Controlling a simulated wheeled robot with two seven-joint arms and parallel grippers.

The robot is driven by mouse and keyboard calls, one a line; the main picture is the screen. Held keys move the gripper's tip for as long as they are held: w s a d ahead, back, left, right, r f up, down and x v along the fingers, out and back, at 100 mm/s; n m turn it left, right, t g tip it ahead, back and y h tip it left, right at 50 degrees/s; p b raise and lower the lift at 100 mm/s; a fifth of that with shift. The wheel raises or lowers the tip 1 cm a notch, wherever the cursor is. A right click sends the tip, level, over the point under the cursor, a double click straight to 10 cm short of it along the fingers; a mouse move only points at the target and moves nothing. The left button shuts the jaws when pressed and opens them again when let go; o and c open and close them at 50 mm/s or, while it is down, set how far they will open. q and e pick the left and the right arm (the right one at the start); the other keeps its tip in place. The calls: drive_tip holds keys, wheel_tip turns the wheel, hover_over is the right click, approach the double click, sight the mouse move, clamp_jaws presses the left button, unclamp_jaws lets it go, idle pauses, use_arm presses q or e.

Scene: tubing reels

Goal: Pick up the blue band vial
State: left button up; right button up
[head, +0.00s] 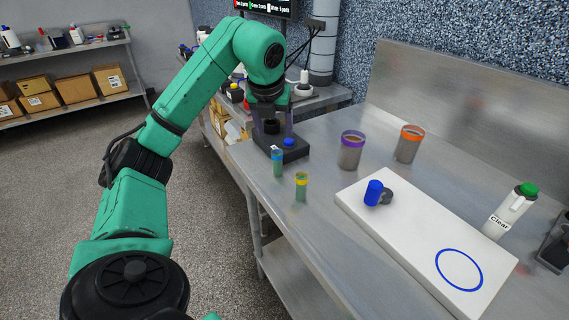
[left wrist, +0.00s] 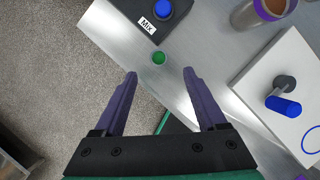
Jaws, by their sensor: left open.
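The blue band vial (head: 277,162) is a small vial with green contents and a blue band near its top. It stands upright on the steel table beside the black mixer. My left gripper (head: 271,124) is open and empty, pointing down above the mixer and behind the vial in the head view. In the left wrist view, a round green vial top (left wrist: 159,58) shows ahead of and between the open fingers (left wrist: 160,75), apart from both; its band cannot be made out there. My right gripper is not in view.
A yellow-banded vial (head: 301,187) stands close by, near the table edge. The black mixer (head: 294,155) has a blue button. Purple-rimmed (head: 351,152) and orange-rimmed (head: 408,146) cups stand behind. A white board (head: 420,245) holds a blue cylinder (head: 373,192). A green-capped bottle (head: 508,211) stands right.

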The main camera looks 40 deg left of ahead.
sight(277, 152)
use_arm(q)
drive_tip(key=x, duration=0.3)
drive_tip(key=p+x, duration=0.1)
drive_tip(key=x, duration=0.6)
drive_tip(key=shift+s+a+f, duration=0.15)
drive_tip(key=shift+f, duration=0.25)
clamp_jaws()
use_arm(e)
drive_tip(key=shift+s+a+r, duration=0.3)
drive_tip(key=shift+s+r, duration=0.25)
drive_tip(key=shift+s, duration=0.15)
